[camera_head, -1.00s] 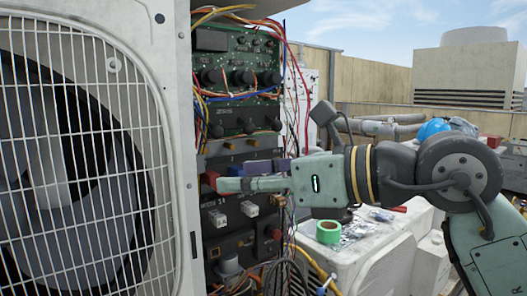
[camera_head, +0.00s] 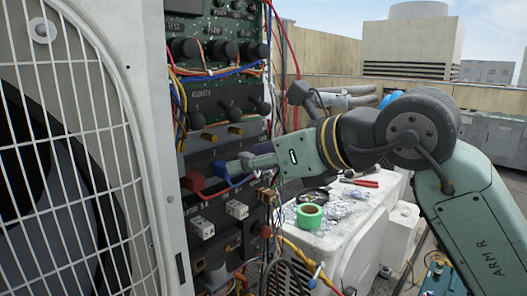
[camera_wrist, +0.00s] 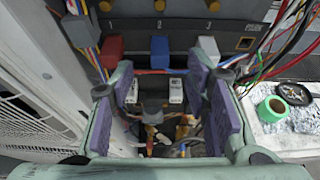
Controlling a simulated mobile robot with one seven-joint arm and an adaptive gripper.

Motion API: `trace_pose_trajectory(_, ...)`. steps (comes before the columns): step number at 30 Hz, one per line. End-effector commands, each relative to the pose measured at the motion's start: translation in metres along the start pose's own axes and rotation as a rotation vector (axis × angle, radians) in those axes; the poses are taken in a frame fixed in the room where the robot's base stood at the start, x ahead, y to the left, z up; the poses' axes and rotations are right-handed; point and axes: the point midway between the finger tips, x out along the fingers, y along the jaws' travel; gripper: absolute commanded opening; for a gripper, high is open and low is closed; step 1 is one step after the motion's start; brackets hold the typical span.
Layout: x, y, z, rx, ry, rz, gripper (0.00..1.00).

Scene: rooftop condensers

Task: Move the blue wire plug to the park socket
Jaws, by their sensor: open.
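A blue plug (camera_head: 219,172) sits in the dark panel of the electrical cabinet, beside a red plug (camera_head: 194,181). In the wrist view the blue plug (camera_wrist: 160,51) is under the number 2, between the red plug (camera_wrist: 112,47) under 1 and a pale plug (camera_wrist: 208,48) under 3. My gripper (camera_head: 240,167) is open and empty in front of the panel, just right of the blue plug in the head view. In the wrist view its purple-padded fingers (camera_wrist: 166,88) stand wide apart below the plug row.
White blocks (camera_head: 237,210) sit on the panel below the plugs. Loose coloured wires (camera_wrist: 275,50) hang to the right. A white unit (camera_head: 350,225) holds green tape (camera_head: 309,215) and red-handled pliers (camera_head: 360,183). A fan grille (camera_head: 60,170) stands at left.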

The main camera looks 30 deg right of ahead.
Motion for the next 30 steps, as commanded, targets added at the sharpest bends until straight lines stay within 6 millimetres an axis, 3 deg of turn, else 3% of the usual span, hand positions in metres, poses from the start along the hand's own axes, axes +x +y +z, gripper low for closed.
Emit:
trace_pose_trajectory(6,0.04,0.001,0.002,0.0,0.002,0.004,0.43)
trace_pose_trajectory(12,0.065,0.001,0.001,0.0,0.001,0.002,0.43)
trace_pose_trajectory(24,0.074,0.0,0.0,0.0,0.0,0.001,0.43)
trace_pose_trajectory(30,0.073,0.0,0.0,0.0,0.0,0.001,0.31)
